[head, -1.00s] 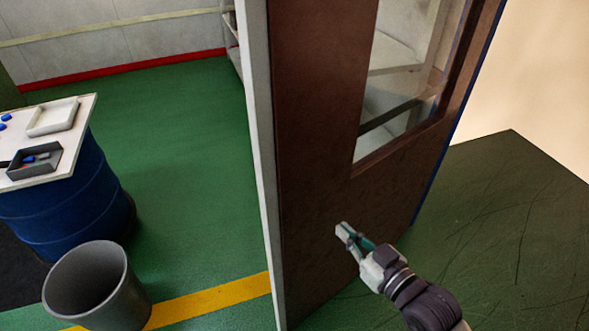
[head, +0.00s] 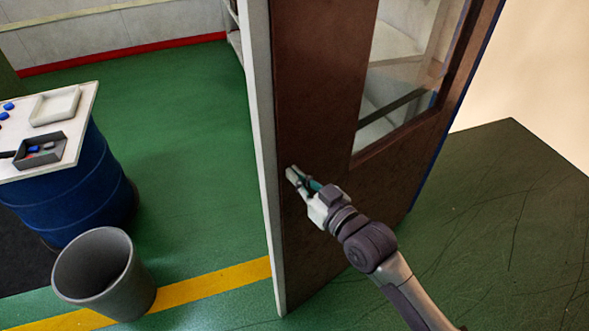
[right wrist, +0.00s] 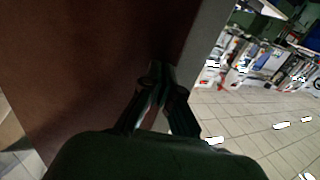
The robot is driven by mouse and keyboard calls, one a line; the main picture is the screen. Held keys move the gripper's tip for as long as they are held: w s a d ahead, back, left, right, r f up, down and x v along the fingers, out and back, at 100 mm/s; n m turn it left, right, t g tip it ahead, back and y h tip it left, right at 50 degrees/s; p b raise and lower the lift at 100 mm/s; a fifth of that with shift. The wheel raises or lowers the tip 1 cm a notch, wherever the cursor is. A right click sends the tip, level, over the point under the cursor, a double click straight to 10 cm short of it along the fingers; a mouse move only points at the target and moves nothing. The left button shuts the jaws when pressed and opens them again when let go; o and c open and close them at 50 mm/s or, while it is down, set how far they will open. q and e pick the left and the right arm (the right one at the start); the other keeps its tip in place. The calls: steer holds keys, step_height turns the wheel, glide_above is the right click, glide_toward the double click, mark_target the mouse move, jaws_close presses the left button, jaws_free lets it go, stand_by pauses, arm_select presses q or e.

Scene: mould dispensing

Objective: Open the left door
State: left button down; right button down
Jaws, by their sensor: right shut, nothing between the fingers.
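The brown door (head: 315,110) stands ajar in the middle of the head view, with a glass pane (head: 400,80) and a pale front edge (head: 262,140). A green-floored room shows to its left. My right gripper (head: 292,174) is shut and empty, with its tips at the door's brown face near the pale edge. Whether they touch it I cannot tell. In the right wrist view the shut fingers (right wrist: 160,80) point at the dark door face (right wrist: 80,60), close to its edge. No handle shows. My left gripper is not in view.
A grey bin (head: 105,275) stands left of the door. Behind it, a blue drum (head: 75,195) carries a white board (head: 80,95) with trays and small blue pieces. A yellow floor stripe (head: 215,284) runs to the door's foot. The dark green floor (head: 500,220) at right is clear.

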steer(key=shift+w+a, duration=0.3)
steer(key=shift+w, duration=0.05)
